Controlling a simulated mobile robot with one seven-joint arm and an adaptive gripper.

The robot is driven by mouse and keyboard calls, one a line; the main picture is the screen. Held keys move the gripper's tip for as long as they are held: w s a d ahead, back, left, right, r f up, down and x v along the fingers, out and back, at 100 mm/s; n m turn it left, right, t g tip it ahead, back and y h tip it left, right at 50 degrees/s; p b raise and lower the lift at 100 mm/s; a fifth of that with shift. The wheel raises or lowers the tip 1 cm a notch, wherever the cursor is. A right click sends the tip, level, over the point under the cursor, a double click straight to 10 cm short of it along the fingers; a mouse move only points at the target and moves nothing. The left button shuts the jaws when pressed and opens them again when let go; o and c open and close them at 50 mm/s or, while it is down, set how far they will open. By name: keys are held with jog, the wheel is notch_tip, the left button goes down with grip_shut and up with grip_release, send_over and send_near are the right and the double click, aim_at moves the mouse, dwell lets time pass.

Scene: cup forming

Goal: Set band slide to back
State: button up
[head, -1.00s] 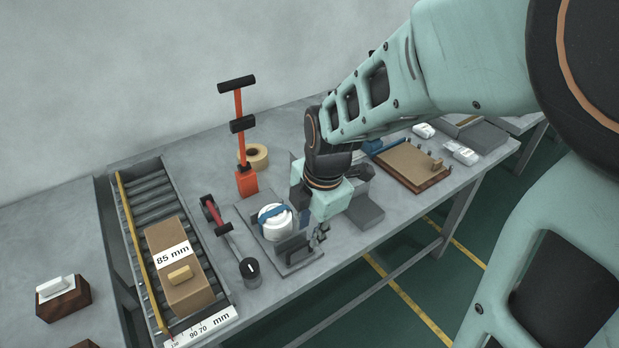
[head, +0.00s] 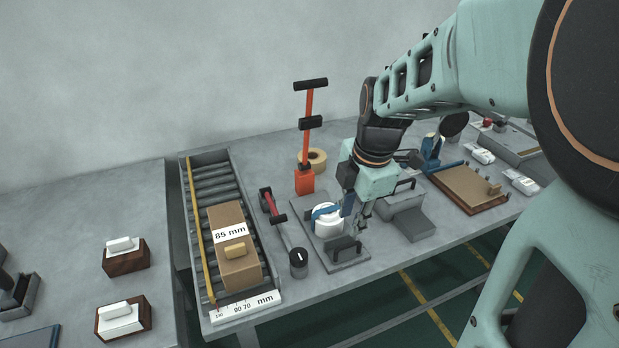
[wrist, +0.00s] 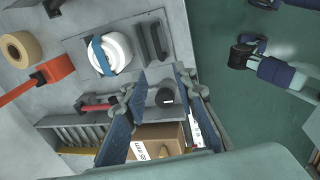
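A grey plate (head: 360,262) on the bench carries a round white piece (head: 325,229) with a blue band (head: 321,212) across it. A dark upright handle (head: 345,247) stands on the plate at its front; it also shows in the wrist view (wrist: 153,42). No label marks which part is the band slide. My gripper (head: 357,213) is above the right side of the plate, apart from the handle and partly covering the white piece.
A black knob (head: 298,263) and a red-handled lever (head: 269,203) stand left of the plate. A tall orange post (head: 305,180) rises behind. A roller conveyor (head: 211,182) with a cardboard box (head: 229,268) is farther left. A grey stepped block (head: 411,226) is close on the right.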

aim_at(343, 247)
jog(key=f, duration=0.3)
jog(key=w+f+b, duration=0.1)
jog(key=f, duration=0.3)
jog(key=w+f, duration=0.1)
jog(key=f, duration=0.2)
jog(key=shift+a+f, duration=0.25)
jog(key=shift+f, duration=0.05)
grip_shut()
